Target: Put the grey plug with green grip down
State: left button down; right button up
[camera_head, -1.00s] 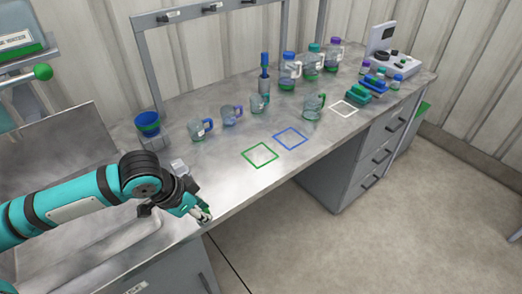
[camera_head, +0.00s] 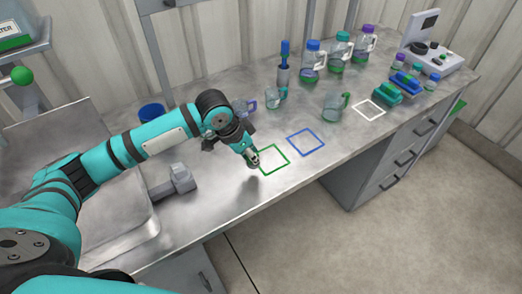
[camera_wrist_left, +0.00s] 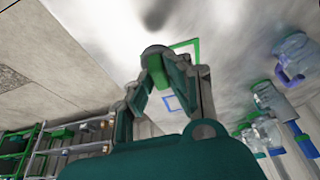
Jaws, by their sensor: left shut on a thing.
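My left gripper (camera_head: 252,158) is over the bench at the left corner of the green square outline (camera_head: 272,158). In the left wrist view the gripper (camera_wrist_left: 165,68) is shut on the grey plug with green grip (camera_wrist_left: 156,50). The plug's grey round end points away from my palm, and a bit of green shows between the fingers. The green outline also shows just beyond the plug (camera_wrist_left: 197,50). In the head view the plug is mostly hidden by the fingers. I cannot tell whether it touches the bench. My right gripper is not in view.
A blue square outline (camera_head: 305,141) and a white one (camera_head: 369,110) lie farther right. Several jugs (camera_head: 313,62) line the back. A grey block-like fixture (camera_head: 176,181) sits left. The bench's front edge is near.

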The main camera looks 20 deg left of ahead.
pick_arm(q)
jog(key=w, duration=0.2)
jog(key=w+d, duration=0.1)
jog(key=w, duration=0.1)
jog(key=shift+d+f, duration=0.1)
jog(key=shift+f, duration=0.1)
jog(key=shift+f+p, duration=0.2)
jog(key=shift+p, duration=0.1)
notch_tip(320, 180, down, 2)
jog(key=shift+f+p, duration=0.15)
jog(key=shift+p, duration=0.2)
jog(key=shift+f, duration=0.5)
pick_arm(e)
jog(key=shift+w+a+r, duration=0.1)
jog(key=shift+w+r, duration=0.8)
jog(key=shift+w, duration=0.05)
pick_arm(q)
jog(key=c, duration=1.4)
grip_release()
jog(key=shift+o, duration=0.7)
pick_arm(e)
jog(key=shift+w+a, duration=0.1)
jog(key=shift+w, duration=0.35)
pick_arm(q)
jog(key=b+v, duration=0.1)
jog(key=v, duration=1.1)
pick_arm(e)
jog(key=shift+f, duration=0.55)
